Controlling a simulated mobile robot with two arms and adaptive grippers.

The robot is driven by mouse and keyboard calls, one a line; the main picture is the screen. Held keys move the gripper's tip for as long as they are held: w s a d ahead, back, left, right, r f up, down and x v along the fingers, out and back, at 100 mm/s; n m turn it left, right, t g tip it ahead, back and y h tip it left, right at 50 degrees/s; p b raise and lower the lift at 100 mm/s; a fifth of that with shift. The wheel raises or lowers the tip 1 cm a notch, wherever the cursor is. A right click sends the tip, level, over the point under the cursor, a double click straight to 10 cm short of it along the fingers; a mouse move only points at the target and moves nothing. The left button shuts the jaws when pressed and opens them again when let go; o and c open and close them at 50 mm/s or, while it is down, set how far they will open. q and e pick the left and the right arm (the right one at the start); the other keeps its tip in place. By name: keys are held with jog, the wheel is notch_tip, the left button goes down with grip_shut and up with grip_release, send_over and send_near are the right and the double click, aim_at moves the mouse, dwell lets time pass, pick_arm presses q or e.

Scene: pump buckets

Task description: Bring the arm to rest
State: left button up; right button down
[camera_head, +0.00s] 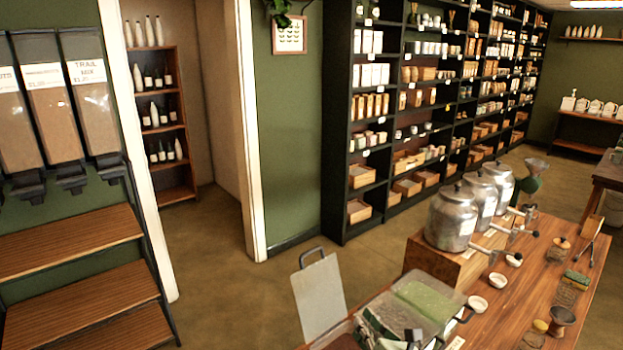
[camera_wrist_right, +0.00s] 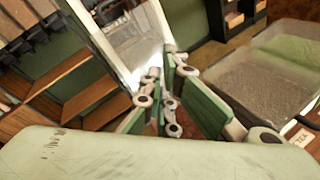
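My right gripper (camera_head: 380,326) is at the bottom edge of the head view, partly cut off and crowded against a clear bin with a green top (camera_head: 428,297). A pale green part of my own arm fills the bottom of that view. The bin also shows at the right of the wrist view (camera_wrist_right: 262,75), beside the fingers and apart from them. My left gripper is in no view.
A wooden counter (camera_head: 520,290) holds several metal pump buckets (camera_head: 452,218) on a wooden box, small bowls (camera_head: 478,304) and brushes. A grey board with a handle (camera_head: 319,297) stands left of the bin. Stepped wooden shelves (camera_head: 70,243) are at left. Floor (camera_head: 225,290) between is clear.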

jog(key=s+d+f+m+g+h, duration=0.1)
jog(key=s+d+f+m+g, duration=0.25)
jog(key=s+m, duration=0.75)
jog(key=s+d+f+m+g+h, duration=0.2)
jog(key=s+f+m+g, duration=0.25)
jog(key=s+m, duration=0.6)
jog(key=s+d+f+m+g+h, duration=0.1)
jog(key=s+d+f+m+g, duration=0.3)
jog(key=s+m, duration=0.7)
notch_tip(320, 180, down, 34)
jog(key=s+a+n+b, duration=0.1)
jog(key=s+a+b, duration=0.15)
jog(key=b, duration=0.45)
pick_arm(q)
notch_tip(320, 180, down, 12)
jog(key=b, duration=0.5)
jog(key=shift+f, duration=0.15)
pick_arm(e)
jog(key=s+d+f+g, duration=0.1)
jog(key=s+f, duration=0.7)
jog(key=f, duration=0.2)
jog(key=s+d+f, duration=0.2)
jog(key=s+f, duration=0.7)
jog(key=f, duration=0.2)
jog(key=shift+d+g+h, duration=0.3)
jog(key=shift+g, duration=0.1)
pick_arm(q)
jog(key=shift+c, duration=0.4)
pick_arm(e)
jog(key=shift+n, duration=0.25)
